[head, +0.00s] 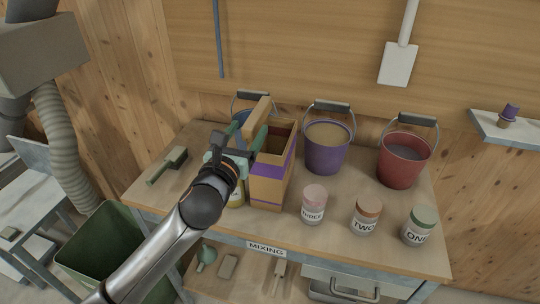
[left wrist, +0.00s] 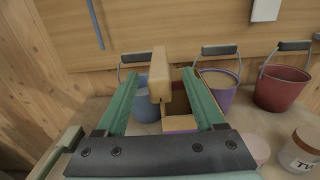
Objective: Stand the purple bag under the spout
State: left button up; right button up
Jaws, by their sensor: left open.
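The purple bag (head: 269,188) is a tall tan bag with purple bands and an open top, upright on the bench. Its open top also shows in the left wrist view (left wrist: 180,122). My left gripper (head: 246,132) is open at the bag's upper left side. In the left wrist view, a tan upright piece (left wrist: 159,76) stands between its green fingers (left wrist: 160,84), with gaps on both sides; I cannot tell whether it belongs to the bag. A grey corrugated hose (head: 62,140) hangs at the left; I cannot make out a spout for certain. My right gripper is out of view.
Blue (left wrist: 146,102), purple (head: 325,152) and red (head: 402,165) buckets stand behind and right of the bag. Labelled jars (head: 314,205) line the bench front (head: 340,235). A brush (head: 168,163) lies at the left. A green bin (head: 100,250) stands on the floor.

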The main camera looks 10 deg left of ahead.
aim_at(257, 112)
pick_arm(q)
jog(key=shift+w+d+f, duration=0.1)
jog(key=shift+w+f, duration=0.05)
jog(key=shift+w, duration=3.6)
grip_shut()
